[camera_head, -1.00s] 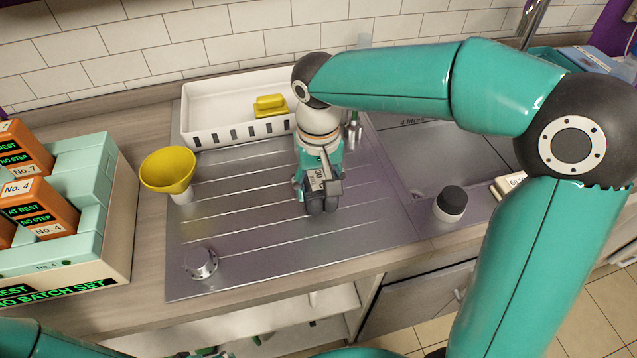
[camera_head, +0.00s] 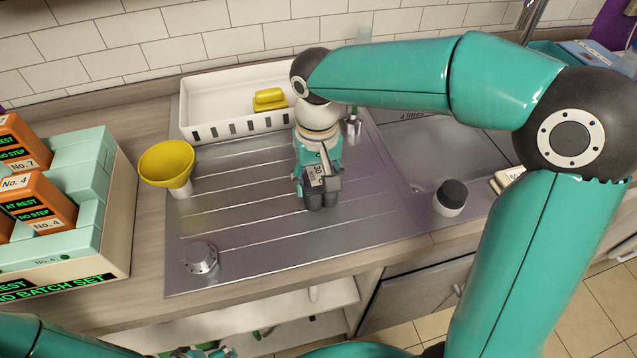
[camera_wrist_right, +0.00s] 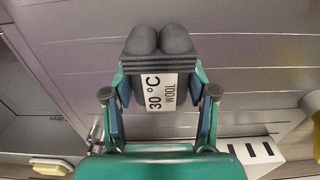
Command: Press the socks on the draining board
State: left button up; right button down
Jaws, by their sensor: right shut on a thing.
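The dark grey socks (camera_head: 321,199) are a pair with rounded ends and ribbing, and they carry a white tag reading "30 °C WOOL". They also show in the right wrist view (camera_wrist_right: 160,47). My right gripper (camera_head: 317,183) is shut on them, with its fingers (camera_wrist_right: 160,100) on either side of the tag. The socks are at the middle-right of the ridged metal draining board (camera_head: 255,225); I cannot tell whether they touch it. What seems to be my left gripper (camera_head: 205,352) shows only in part at the bottom edge; its jaws are unclear.
A white slotted tray (camera_head: 215,122) with a yellow item (camera_head: 269,99) stands behind. A yellow funnel-shaped cup (camera_head: 166,165) and a metal knob (camera_head: 200,258) are at left. A dark-topped white jar (camera_head: 451,197) stands right. Orange boxes (camera_head: 35,205) are far left. The board's front middle is clear.

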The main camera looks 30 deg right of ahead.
aim_at(318, 179)
jog(key=shift+f, duration=0.35)
dwell(0.7)
jog(key=shift+s+a+f, duration=0.1)
jog(key=shift+s+f, duration=0.05)
jog(key=shift+f, duration=0.05)
dwell(1.5)
jog(key=shift+r+p, duration=2.4)
jog(key=shift+r, duration=0.8)
jog(key=shift+f, duration=0.1)
